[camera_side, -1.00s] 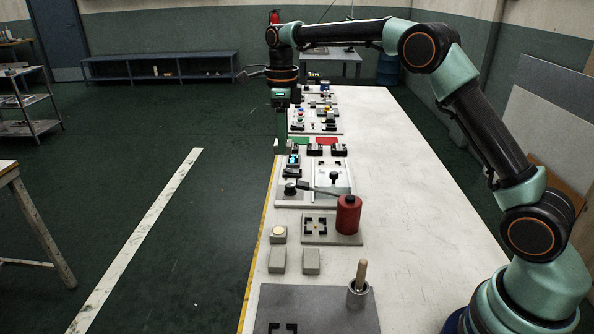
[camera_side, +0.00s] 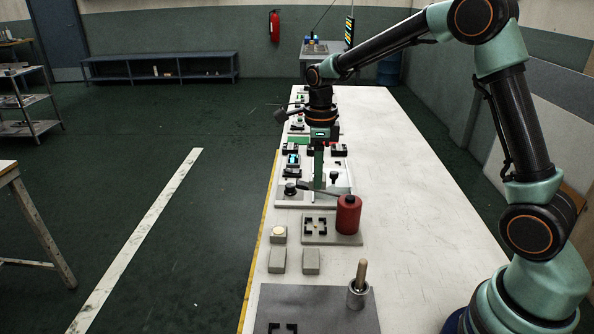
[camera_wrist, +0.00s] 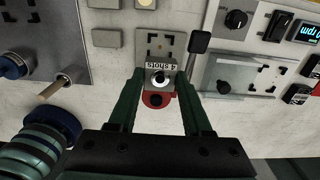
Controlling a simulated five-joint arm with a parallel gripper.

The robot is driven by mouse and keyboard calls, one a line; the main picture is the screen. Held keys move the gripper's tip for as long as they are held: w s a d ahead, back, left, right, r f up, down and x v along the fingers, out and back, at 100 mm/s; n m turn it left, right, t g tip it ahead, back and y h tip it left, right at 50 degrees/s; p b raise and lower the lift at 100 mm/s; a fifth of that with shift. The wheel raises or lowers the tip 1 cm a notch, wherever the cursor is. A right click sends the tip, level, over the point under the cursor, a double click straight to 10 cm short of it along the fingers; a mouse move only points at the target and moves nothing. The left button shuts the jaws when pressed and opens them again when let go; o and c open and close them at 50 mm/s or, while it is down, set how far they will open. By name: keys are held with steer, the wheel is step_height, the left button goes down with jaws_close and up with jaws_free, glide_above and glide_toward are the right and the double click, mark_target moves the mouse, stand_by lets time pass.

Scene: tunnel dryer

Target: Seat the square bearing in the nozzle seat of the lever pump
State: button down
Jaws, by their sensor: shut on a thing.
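My gripper (camera_side: 318,186) hangs upright over the bench, on the far side of the lever pump (camera_side: 348,216), a red cylinder with a black top and a lever. The held bearing is not distinct in the side view. The nozzle seat (camera_side: 315,226), black corner brackets on the pump's grey plate, is empty; it also shows in the wrist view (camera_wrist: 158,45), beyond the bearing. The red pump body is partly hidden below the bearing.
The pump lever (camera_wrist: 198,42) reaches out with a black handle close to my right finger. Grey blocks (camera_side: 278,261) and a wooden-handled tool in a metal cup (camera_side: 358,290) stand nearer. Fixtures with knobs (camera_side: 291,188) lie beyond the pump. The bench's right side is clear.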

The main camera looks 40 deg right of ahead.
mark_target(315, 227)
step_height(315, 227, down, 12)
steer(key=shift+f, duration=0.15)
stand_by(0.3)
steer(key=c, duration=0.6)
jaws_free()
steer(key=shift+f, duration=0.15)
